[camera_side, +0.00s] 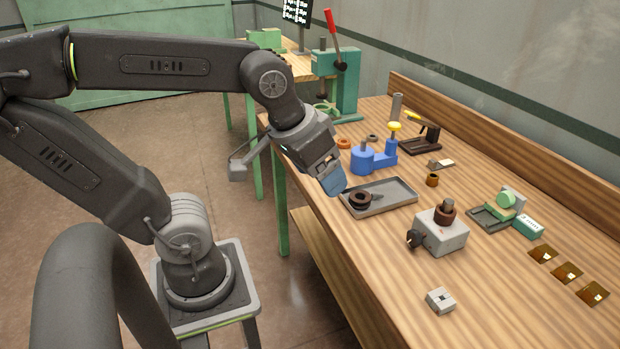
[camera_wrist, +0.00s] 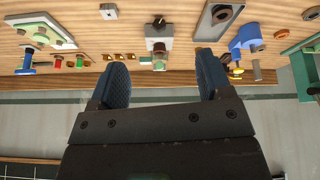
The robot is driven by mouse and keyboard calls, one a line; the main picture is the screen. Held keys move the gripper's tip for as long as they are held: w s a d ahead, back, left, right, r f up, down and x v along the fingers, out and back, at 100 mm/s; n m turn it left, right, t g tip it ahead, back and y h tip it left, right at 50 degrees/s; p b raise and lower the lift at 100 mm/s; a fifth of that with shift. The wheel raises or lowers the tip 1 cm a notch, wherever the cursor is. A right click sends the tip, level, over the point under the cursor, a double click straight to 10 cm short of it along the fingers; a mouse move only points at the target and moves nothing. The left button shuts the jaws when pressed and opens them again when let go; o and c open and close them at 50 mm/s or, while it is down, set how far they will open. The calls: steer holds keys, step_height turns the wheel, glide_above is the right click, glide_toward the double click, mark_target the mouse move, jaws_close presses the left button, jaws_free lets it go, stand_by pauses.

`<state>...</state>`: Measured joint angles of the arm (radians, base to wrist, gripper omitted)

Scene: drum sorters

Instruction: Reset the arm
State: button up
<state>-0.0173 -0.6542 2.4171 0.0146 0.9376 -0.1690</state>
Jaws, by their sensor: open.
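My gripper (camera_side: 333,180) hangs at the end of my bent arm, above the near left edge of the wooden workbench (camera_side: 470,297). In the side view its blue fingertips show just left of the grey tray (camera_side: 383,209). In the wrist view the two blue ribbed fingers of my gripper (camera_wrist: 162,78) stand wide apart. Nothing is between them. No object is held.
The tray holds dark ring parts (camera_side: 359,199). A grey block fixture (camera_side: 440,237) with a brown part on top stands right of it. A blue fixture (camera_side: 362,160) stands behind the tray. A green press (camera_side: 347,85) with a red lever is farther back. Three amber plates (camera_side: 567,272) lie at right.

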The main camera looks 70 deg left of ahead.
steer(key=shift+s+d+f+m+t, duration=0.15)
steer(key=shift+s+f+m, duration=0.1)
steer(key=shift+s+m, duration=0.25)
steer(key=shift+s+d+f+m+t, duration=0.15)
steer(key=shift+s+f+m, duration=0.1)
steer(key=shift+s+m, duration=0.2)
